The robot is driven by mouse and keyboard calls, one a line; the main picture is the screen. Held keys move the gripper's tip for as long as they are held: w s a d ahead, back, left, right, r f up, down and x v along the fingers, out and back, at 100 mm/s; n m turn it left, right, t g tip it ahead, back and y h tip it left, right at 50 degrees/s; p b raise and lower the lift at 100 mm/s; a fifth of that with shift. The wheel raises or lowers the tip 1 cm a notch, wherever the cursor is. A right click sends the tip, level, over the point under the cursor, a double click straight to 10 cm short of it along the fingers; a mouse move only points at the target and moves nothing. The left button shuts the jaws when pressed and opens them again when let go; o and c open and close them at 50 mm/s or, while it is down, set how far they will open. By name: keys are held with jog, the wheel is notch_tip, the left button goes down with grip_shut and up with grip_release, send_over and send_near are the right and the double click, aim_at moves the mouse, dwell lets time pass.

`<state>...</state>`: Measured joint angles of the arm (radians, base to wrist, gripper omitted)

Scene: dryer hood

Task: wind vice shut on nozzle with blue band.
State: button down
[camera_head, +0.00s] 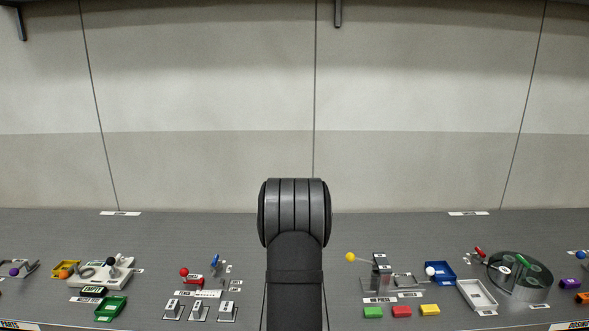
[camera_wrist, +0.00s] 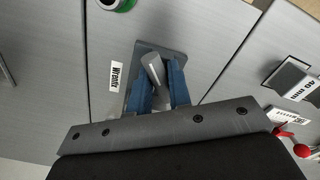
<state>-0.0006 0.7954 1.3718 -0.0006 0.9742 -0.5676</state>
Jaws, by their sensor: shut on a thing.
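In the wrist view my gripper (camera_wrist: 160,82) has two blue fingers, shut on a light grey rod (camera_wrist: 152,66). The rod leans a little and stands over a dark grey plate (camera_wrist: 157,48). I cannot pick out the vice or the nozzle with a blue band with certainty.
A white label (camera_wrist: 115,79) lies left of the plate. A red ball (camera_wrist: 303,150) and a "40 mm" sign (camera_wrist: 300,88) are at the right. In the head view, a red-ball lever (camera_head: 184,272) stands left and a yellow-ball lever (camera_head: 351,257) right of my arm.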

jog(key=shift+m, duration=0.3)
jog(key=shift+m, duration=1)
jog(key=shift+n, duration=1.4)
jog(key=c, duration=1.2)
grip_release()
jog(key=shift+c, duration=0.2)
jog(key=shift+r, duration=0.1)
jog(key=shift+r, duration=2.9)
